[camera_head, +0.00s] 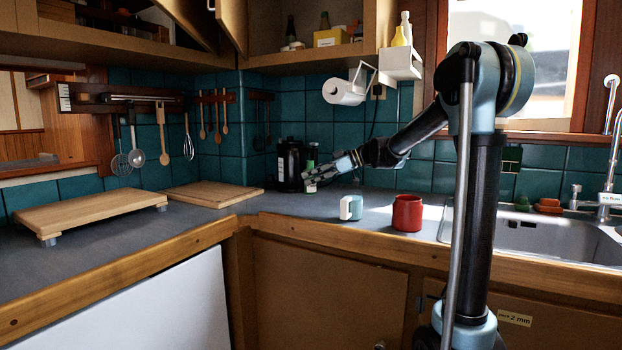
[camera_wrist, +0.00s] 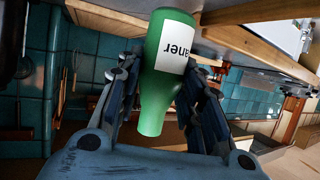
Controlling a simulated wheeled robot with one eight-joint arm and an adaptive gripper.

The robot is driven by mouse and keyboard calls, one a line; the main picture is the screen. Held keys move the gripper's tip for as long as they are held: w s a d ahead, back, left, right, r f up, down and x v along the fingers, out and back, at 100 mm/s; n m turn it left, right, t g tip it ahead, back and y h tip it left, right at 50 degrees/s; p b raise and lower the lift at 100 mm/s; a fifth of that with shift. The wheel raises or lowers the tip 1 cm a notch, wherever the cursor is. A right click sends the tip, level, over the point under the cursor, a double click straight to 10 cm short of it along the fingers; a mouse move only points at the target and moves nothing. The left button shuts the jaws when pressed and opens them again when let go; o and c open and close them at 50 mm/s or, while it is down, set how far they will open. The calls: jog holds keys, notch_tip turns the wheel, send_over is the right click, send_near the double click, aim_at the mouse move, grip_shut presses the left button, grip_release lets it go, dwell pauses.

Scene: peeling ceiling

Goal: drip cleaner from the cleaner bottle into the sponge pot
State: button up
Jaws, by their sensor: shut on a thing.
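The cleaner bottle (camera_wrist: 155,95) is green with a white label that ends in "aner". My gripper (camera_wrist: 155,110) is shut on it, with one finger on each side of its body. In the head view the bottle (camera_head: 312,153) stands roughly upright beside the black kettle, partly hidden by my gripper (camera_head: 312,178). I cannot tell whether its base touches the counter. A red pot (camera_head: 407,213) stands on the counter to the right, near the sink. I cannot see inside it or read a label, so I cannot confirm it is the sponge pot.
A white and light-blue mug (camera_head: 352,208) stands just left of the red pot. A black kettle (camera_head: 290,165) is close to my gripper. Wooden boards (camera_head: 212,193) lie on the left counter. The sink (camera_head: 540,236) is at right. Counter between kettle and mug looks clear.

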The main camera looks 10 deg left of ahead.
aim_at(312, 192)
jog(key=f, duration=0.5)
jog(key=shift+a, duration=0.2)
jog(key=shift+s+f, duration=0.1)
jog(key=shift+f, duration=0.15)
jog(key=shift+f, duration=0.3)
dwell(0.9)
jog(key=o, duration=1.3)
jog(key=shift+c, duration=0.2)
jog(key=shift+d, duration=0.1)
jog(key=v, duration=1.2)
jog(key=shift+f, duration=0.1)
